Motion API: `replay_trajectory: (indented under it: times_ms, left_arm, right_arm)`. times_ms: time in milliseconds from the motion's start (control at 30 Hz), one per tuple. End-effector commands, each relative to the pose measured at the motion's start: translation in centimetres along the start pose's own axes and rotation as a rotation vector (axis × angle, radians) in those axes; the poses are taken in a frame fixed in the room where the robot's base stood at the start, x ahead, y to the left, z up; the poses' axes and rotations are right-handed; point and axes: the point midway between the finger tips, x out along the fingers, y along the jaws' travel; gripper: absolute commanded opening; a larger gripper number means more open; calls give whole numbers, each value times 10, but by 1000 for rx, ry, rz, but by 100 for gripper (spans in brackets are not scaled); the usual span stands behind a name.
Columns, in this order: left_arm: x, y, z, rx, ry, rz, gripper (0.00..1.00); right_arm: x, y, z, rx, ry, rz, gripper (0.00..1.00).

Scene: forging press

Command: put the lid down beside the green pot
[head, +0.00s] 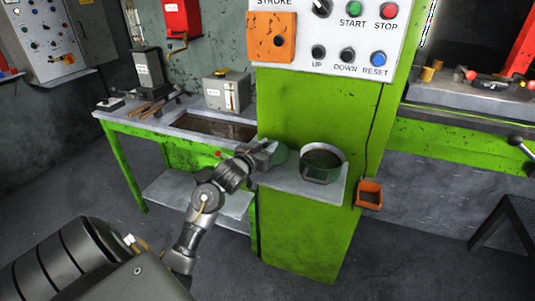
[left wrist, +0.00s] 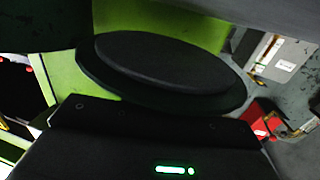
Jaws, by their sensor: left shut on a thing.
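The green pot (head: 322,165) stands open on a small grey shelf (head: 300,186) on the front of the green press column. My left gripper (head: 265,150) is just left of the pot, shut on the lid (head: 281,153). Only a green part of the lid shows past the fingers in the head view. In the left wrist view the lid (left wrist: 165,65) is a dark round disc close in front of the gripper. I cannot tell whether the lid touches the shelf. My right gripper is not in view.
An orange holder (head: 368,194) hangs right of the shelf. The control panel (head: 322,35) is above. A green workbench (head: 112,121) with tools and a grey box (head: 227,92) stands at the left. The shelf's front strip is bare.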

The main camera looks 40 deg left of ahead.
Motion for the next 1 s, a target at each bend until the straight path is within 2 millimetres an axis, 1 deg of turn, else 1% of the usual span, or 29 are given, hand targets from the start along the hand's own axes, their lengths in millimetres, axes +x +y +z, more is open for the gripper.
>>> replay_trajectory:
  times_ms: [33, 167, 200, 300, 633, 667, 800, 1000]
  left_arm:
    - [0, 0, 12, -4, -5, -1, 0]
    - [1, 0, 31, -3, -3, -1, 0]
    - [5, -1, 30, -3, 0, -2, 0]
    - [9, -2, 35, 0, 0, -2, 0]
    - [9, -2, 38, 0, 0, -2, 0]
    - [9, -2, 38, 0, 0, -1, 29]
    - [9, -2, 38, 0, 0, -1, 47]
    - [9, -2, 38, 0, 0, -1, 48]
  right_arm:
    - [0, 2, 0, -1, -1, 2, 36]
    - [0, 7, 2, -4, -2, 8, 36]
    - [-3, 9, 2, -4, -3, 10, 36]
    - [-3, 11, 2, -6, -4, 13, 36]
    - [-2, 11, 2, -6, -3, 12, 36]
    - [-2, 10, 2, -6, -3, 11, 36]
    - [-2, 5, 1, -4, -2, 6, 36]
    - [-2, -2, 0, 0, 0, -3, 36]
